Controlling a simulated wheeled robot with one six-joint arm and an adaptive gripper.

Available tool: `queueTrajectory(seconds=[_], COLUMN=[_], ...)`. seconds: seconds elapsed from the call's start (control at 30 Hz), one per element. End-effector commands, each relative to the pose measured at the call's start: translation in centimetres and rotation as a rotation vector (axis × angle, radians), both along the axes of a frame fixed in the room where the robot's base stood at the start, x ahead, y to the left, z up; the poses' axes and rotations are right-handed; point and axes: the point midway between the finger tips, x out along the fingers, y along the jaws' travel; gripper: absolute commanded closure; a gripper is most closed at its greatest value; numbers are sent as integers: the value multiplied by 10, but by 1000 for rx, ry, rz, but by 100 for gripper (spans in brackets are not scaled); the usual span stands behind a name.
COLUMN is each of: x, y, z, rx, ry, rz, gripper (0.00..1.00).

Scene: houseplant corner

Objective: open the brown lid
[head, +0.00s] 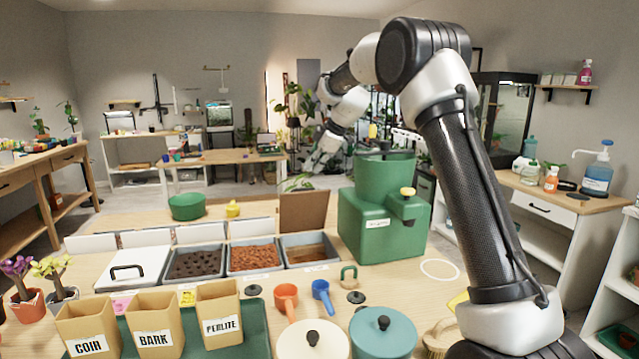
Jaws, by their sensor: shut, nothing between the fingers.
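A brown lid (303,211) stands raised, roughly upright, at the back edge of the rightmost grey bin (312,264). The bin's mouth is uncovered and shows brown contents inside. My gripper (312,168) is above and behind the lid in the picture, apart from it, pointing down and left. It is small in view; its fingers are shut and empty. The lid's far side is hidden.
A green machine (382,226) stands right of the bin. A bin with a white lid (132,267) and two open bins are to the left. Tan boxes (156,320), scoops (286,300) and lidded pots (383,336) fill the front.

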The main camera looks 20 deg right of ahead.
Motion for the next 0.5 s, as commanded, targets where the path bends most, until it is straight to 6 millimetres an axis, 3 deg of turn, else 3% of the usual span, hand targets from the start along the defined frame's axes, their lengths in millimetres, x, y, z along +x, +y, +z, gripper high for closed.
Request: queueTrajectory(seconds=[0.17,0.5], x=[10,37], y=[5,25], z=[-12,-62], rx=[-5,-6], ry=[-14,-14], rz=[1,2], gripper=[100,100])
